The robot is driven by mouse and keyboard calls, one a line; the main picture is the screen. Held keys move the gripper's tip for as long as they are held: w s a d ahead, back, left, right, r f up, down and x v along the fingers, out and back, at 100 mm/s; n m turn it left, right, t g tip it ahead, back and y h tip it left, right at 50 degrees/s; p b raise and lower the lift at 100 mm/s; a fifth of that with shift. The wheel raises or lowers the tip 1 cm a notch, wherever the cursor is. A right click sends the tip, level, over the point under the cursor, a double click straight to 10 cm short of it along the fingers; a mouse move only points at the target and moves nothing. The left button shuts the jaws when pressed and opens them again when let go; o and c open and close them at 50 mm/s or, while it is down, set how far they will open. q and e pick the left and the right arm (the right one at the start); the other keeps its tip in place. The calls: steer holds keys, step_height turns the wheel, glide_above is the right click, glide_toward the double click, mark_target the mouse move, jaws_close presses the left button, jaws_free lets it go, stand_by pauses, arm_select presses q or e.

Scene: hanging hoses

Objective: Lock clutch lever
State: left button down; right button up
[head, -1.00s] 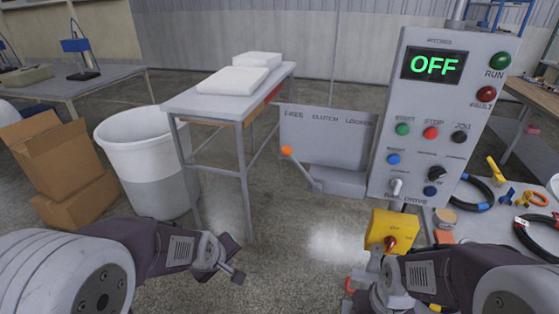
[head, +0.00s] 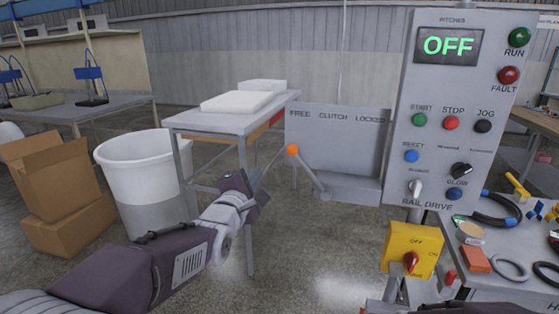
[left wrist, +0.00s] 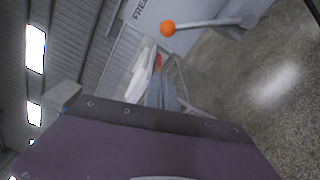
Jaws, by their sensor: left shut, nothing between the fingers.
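The clutch lever (head: 310,172) is a grey rod with an orange knob (head: 292,150), in front of a grey panel (head: 345,150) marked FREE, CLUTCH and LOCKED. It leans left, with the knob under FREE. In the left wrist view the orange knob (left wrist: 168,28) and rod (left wrist: 210,22) show at the top, clear of the gripper. My left gripper (head: 257,187) is shut and empty, left of and a little below the knob in the head view, not touching it. My right gripper is not in view.
A control cabinet (head: 455,110) with an OFF display stands right of the panel, with a yellow switch box (head: 410,250) below. A grey table (head: 190,122) with white slabs and a white bin (head: 150,170) stand to the left. A bench with hoses is at lower right.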

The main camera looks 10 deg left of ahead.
arm_select(q)
steer(key=w+d+r+p, duration=0.1)
steer(key=w+d, duration=0.4)
steer(key=w, duration=0.5)
steer(key=shift+w+p, duration=0.25)
steer(key=shift+p, duration=0.4)
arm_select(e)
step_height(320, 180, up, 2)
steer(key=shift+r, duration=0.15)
arm_select(q)
steer(key=shift+r, duration=0.15)
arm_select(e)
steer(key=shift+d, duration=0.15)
